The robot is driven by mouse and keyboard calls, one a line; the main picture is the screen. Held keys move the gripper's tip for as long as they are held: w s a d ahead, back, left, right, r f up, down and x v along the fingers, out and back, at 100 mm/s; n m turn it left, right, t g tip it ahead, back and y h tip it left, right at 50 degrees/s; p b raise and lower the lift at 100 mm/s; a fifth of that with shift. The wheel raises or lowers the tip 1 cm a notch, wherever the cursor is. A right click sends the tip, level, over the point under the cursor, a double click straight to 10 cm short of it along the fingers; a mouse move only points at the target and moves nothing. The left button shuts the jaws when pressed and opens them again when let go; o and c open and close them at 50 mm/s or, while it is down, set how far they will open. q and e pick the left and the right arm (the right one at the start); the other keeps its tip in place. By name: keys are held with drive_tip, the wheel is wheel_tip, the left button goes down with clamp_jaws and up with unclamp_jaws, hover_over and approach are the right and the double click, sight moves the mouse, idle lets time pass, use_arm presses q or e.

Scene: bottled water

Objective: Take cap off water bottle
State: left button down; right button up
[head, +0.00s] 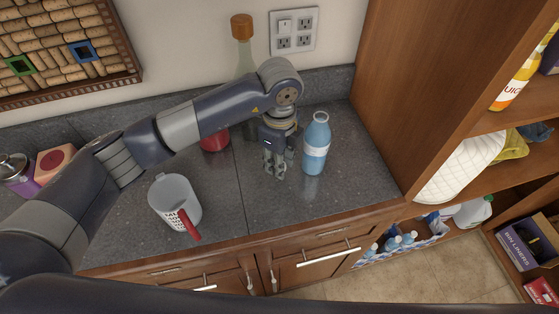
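A blue water bottle (316,148) with a pale label stands upright on the grey counter, close to the wooden cabinet side. Its top is pale and small; I cannot tell whether a cap is on it. My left gripper (274,170) points down just left of the bottle, its fingertips low near the counter. A gap shows between the fingers and the bottle. The fingers are close together and small in view, so how far they are open is unclear. Nothing is visibly held. My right gripper is not in view.
A white mug (172,196) with a red handle stands near the counter's front edge. A red object (214,141) and a tall cork-topped bottle (243,50) are behind my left arm. The wooden cabinet (400,100) bounds the right. Counter in front of the bottle is clear.

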use_arm(q)
drive_tip(key=shift+w+f, duration=0.1)
drive_tip(key=shift+w, duration=0.35)
wheel_tip(320, 180, down, 3)
drive_tip(key=shift+p, duration=0.95)
drive_tip(key=shift+f, duration=0.2)
drive_tip(key=shift+f, duration=0.1)
drive_tip(key=c, duration=1.3)
unclamp_jaws()
drive_tip(key=shift+a, duration=0.1)
